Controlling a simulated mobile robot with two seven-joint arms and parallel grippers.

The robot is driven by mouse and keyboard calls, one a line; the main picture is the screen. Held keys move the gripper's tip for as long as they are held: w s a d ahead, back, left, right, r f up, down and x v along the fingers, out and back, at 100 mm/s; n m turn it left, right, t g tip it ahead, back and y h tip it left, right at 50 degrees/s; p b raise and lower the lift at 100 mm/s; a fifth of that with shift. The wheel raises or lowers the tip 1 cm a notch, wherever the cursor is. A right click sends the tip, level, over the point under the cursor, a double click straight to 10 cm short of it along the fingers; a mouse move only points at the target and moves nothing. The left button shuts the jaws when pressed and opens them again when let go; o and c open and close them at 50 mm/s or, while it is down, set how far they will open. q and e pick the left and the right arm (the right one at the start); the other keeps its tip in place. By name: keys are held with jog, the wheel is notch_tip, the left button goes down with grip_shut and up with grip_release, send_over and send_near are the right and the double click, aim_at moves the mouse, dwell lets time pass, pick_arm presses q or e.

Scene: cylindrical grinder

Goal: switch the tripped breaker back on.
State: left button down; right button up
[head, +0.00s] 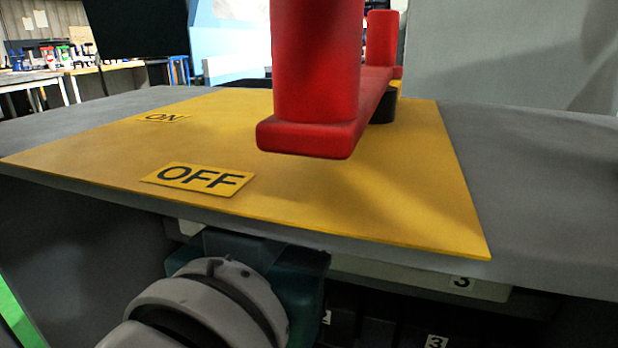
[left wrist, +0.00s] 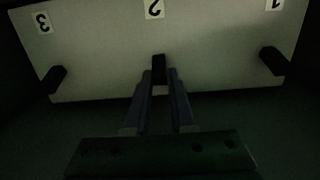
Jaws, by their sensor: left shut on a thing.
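In the left wrist view a pale breaker panel (left wrist: 105,75) carries three black levers beside labels 3, 2 and 1. The middle lever (left wrist: 158,66), at label 2, stands between the fingertips of my left gripper (left wrist: 159,84), which is shut on it. The lever at 3 (left wrist: 57,79) and the lever at 1 (left wrist: 274,61) stand free to either side. The picture is dark, and I cannot tell which levers are on or off. In the head view my left wrist reaches under the grey top; its fingers are hidden. My right gripper is not in view.
A grey top (head: 545,165) overhangs the panel and my left wrist. On it lies a yellow plate (head: 340,205) with ON and OFF labels and a large red handle (head: 315,75). Below the top, dark parts with number labels (head: 437,342) show at the lower right.

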pick_arm(q)
jog(key=c, duration=0.8)
grip_release()
jog(key=shift+o, duration=0.2)
jog(key=p+v, duration=0.1)
jog(key=v, duration=0.9)
